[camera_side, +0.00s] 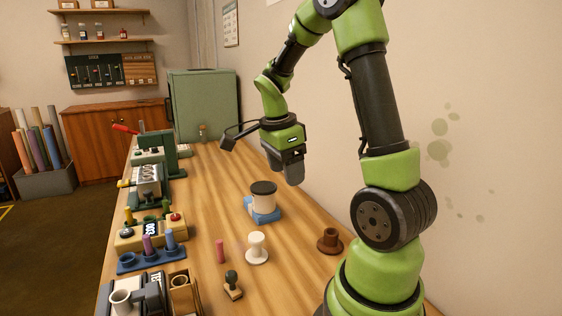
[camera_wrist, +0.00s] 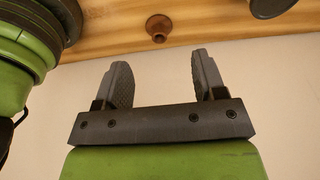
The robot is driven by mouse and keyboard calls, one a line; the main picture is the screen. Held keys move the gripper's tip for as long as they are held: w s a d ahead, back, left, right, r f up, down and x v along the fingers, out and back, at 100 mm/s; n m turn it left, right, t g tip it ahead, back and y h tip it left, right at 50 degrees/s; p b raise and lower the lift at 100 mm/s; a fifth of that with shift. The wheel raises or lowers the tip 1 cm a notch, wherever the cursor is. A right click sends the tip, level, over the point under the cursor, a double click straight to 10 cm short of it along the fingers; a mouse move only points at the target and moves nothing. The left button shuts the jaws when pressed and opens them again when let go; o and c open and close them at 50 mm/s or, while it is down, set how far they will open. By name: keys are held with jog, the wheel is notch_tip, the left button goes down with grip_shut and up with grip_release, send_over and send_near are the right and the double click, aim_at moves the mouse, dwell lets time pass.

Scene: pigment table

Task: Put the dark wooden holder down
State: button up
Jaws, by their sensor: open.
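The dark wooden holder (camera_side: 330,241) stands upright on the table at the right, close to my arm's base, and nothing holds it. It also shows in the wrist view (camera_wrist: 158,27), at the top middle, beyond the fingertips and apart from them. My gripper (camera_side: 293,180) is above the table, further back than the holder. In the wrist view my gripper (camera_wrist: 163,75) is open, with nothing between its two fingers.
A black-lidded white jar (camera_side: 263,195) sits on a blue base (camera_side: 262,215) at mid-table. Several devices line the left edge. A green cabinet (camera_side: 204,105) stands behind.

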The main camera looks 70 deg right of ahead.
jog(key=s+a+r+n+t+y, duration=0.1)
jog(key=a+r+n+t, duration=0.3)
jog(key=a+n, duration=0.6)
jog(key=s+a+r+n+t+y, duration=0.2)
jog(key=s+a+r+n+t, duration=0.2)
jog(key=a+n, duration=0.6)
notch_tip(320, 180, up, 2)
jog(key=n, duration=0.2)
jog(key=shift+r+n+y, duration=0.15)
jog(key=shift+n+y, duration=0.15)
